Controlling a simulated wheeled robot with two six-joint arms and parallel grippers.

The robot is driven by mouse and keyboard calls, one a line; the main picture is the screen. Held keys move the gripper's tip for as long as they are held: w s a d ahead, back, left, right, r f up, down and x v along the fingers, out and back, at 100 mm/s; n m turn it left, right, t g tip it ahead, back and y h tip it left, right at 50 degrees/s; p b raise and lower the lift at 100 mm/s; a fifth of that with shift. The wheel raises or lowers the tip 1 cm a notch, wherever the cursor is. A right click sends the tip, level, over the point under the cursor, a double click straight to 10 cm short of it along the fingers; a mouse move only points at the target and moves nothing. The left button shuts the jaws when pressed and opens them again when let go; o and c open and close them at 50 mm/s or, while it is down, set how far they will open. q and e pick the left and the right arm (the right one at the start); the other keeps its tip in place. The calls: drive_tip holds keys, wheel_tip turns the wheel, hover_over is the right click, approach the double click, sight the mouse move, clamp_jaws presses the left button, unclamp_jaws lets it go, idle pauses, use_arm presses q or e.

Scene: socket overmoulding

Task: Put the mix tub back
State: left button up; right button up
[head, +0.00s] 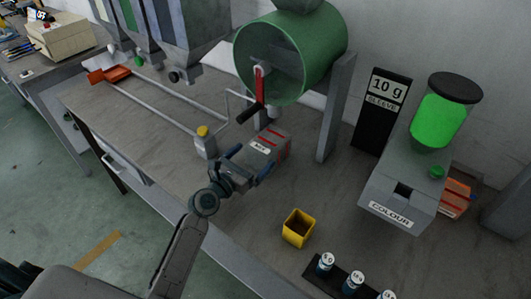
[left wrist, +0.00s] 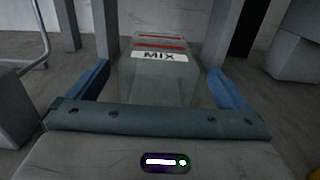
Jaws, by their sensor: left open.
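The mix tub (head: 268,145) is a grey box with a white MIX label and red stripes. It stands on the bench below the green drum. My left gripper (head: 249,167) is at the near side of the tub, with its two blue fingers apart. In the left wrist view the tub (left wrist: 155,75) sits between the fingers of the left gripper (left wrist: 158,88), with a visible gap on both sides. The underside of the tub is hidden. My right gripper is not in view.
The green drum (head: 290,57) with its red crank stands behind the tub on grey posts. A yellow cup (head: 298,228), a COLOUR dispenser (head: 403,190) and a rack of small bottles (head: 326,264) are to the right. A yellow-topped post (head: 204,142) is just left of the tub.

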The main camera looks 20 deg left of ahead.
sight(269, 150)
use_arm(q)
drive_tip(key=shift+w+d, duration=0.25)
drive_tip(key=shift+w, duration=0.4)
drive_tip(key=x, duration=0.3)
drive_tip(key=shift+w, duration=0.35)
drive_tip(key=shift+w+d+f, duration=0.15)
drive_tip(key=shift+w+d, duration=0.05)
drive_tip(key=shift+w, duration=0.2)
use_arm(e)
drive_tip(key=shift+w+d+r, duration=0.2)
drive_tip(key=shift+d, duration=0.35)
use_arm(q)
drive_tip(key=shift+s, duration=0.1)
drive_tip(key=shift+c, duration=0.2)
drive_tip(key=c, duration=0.9)
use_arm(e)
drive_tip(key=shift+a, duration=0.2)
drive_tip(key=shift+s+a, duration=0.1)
